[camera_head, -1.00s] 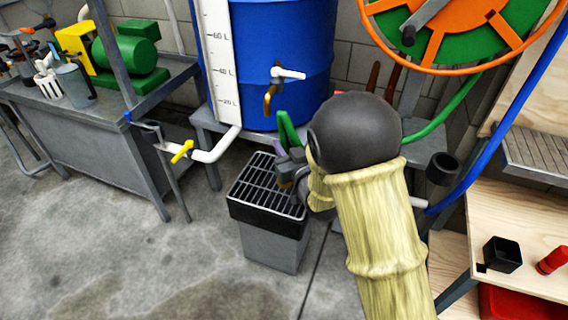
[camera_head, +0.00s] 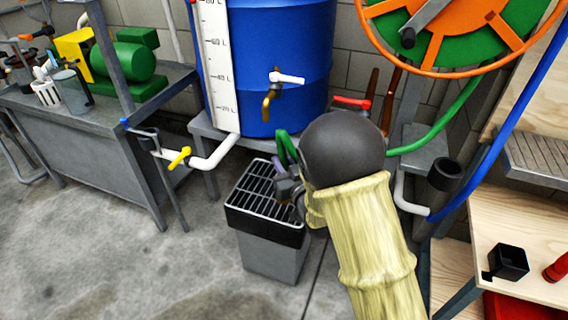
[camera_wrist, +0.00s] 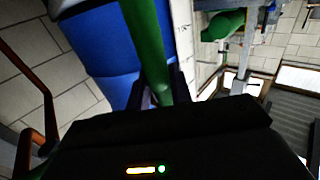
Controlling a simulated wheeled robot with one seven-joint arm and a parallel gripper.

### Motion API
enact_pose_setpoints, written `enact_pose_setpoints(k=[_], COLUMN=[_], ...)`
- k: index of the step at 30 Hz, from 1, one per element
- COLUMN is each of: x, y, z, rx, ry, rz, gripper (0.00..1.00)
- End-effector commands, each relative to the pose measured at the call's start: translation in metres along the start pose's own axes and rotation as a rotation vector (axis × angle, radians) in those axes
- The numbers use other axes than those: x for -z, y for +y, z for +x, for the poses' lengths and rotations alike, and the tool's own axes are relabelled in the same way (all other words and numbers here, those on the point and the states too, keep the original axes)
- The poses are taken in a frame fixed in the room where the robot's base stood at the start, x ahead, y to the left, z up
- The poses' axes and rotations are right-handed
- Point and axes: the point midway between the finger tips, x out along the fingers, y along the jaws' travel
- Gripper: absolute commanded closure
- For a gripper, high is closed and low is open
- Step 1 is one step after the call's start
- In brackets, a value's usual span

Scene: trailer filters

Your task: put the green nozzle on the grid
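The grid (camera_head: 247,200) is a black slotted grate on top of a grey bin. My gripper (camera_head: 284,178) is over its back right part, low and close to the bars; I cannot tell whether anything touches them. A green tube-like piece, the green nozzle or its hose end (camera_head: 287,147), rises from my gripper in the head view. In the wrist view the green nozzle (camera_wrist: 149,45) runs down between the two fingers of my gripper (camera_wrist: 162,92), which look closed on it. My dark wrist and sleeved arm hide part of the grip, and the nozzle's tip is hidden.
A blue barrel (camera_head: 285,40) with a brass tap (camera_head: 270,102) stands just behind the grid. A white pipe with a yellow valve (camera_head: 179,158) juts out at left. A hose reel (camera_head: 450,30) hangs at upper right. A wooden bench (camera_head: 535,235) is at right.

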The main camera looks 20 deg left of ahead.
Motion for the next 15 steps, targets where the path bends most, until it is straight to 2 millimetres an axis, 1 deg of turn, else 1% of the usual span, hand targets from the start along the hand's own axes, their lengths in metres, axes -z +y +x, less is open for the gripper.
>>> enact_pose_setpoints(k=[1, 2, 3, 11, 15], x=[-0.0003, -0.0002, -0.0002, -0.0001, 0.0039], y=[-0.0001, -0.0001, -0.0001, -0.0002, -0.0003], z=[0.0000, 0.0000, 0.0000, 0.0000, -0.0003], rx=[0.000, 0.000, 0.000, 0.000, 0.000], ry=[0.000, 0.000, 0.000, 0.000, -0.001], rz=[0.000, 0.000, 0.000, 0.000, 0.000], gripper=[0.71, 0.65, 0.57, 0.57, 0.57])
